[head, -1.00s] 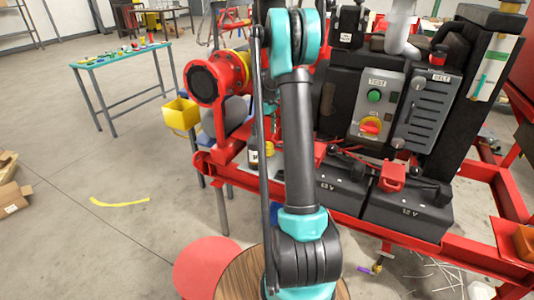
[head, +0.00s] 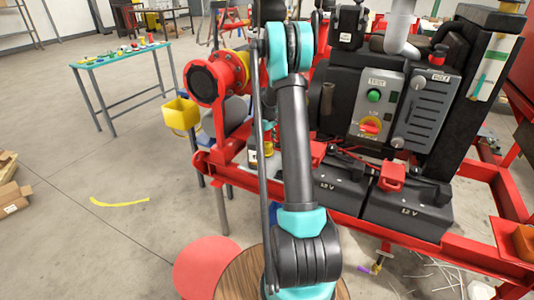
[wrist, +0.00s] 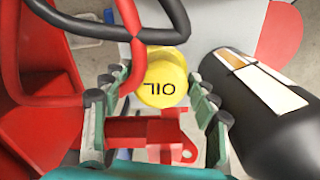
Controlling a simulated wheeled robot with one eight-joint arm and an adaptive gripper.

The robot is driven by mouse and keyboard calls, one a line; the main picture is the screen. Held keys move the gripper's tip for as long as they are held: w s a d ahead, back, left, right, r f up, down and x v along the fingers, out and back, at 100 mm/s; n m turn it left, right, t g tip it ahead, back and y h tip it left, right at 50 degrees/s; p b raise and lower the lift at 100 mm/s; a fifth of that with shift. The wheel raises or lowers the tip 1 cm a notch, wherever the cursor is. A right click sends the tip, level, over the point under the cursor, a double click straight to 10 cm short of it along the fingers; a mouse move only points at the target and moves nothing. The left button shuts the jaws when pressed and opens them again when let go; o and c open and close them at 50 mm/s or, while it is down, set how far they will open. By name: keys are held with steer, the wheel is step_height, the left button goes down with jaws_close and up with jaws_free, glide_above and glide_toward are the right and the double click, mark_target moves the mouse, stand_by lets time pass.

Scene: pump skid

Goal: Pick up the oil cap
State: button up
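The yellow oil cap (wrist: 162,76) is near the middle of the wrist view, its dark lettering upside down. My gripper (wrist: 155,92) is open, with one finger to the left of the cap and one to the right. Gaps show between the cap and both fingers, so it is not gripped. The cap's lower part and what it sits on are hidden. In the head view my own arm covers the gripper, and I cannot identify the cap there for certain.
A black cylinder with a label (wrist: 262,85) lies close to the right finger. Dark and red hoses (wrist: 120,25) pass above and left of the cap. A red bracket (wrist: 145,130) is below it. Black batteries (head: 405,210) sit on the red skid frame.

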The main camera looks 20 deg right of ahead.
mark_target(267, 144)
steer(key=c, duration=1)
steer(key=shift+r, duration=0.2)
step_height(267, 144, up, 20)
steer(key=shift+f, duration=0.15)
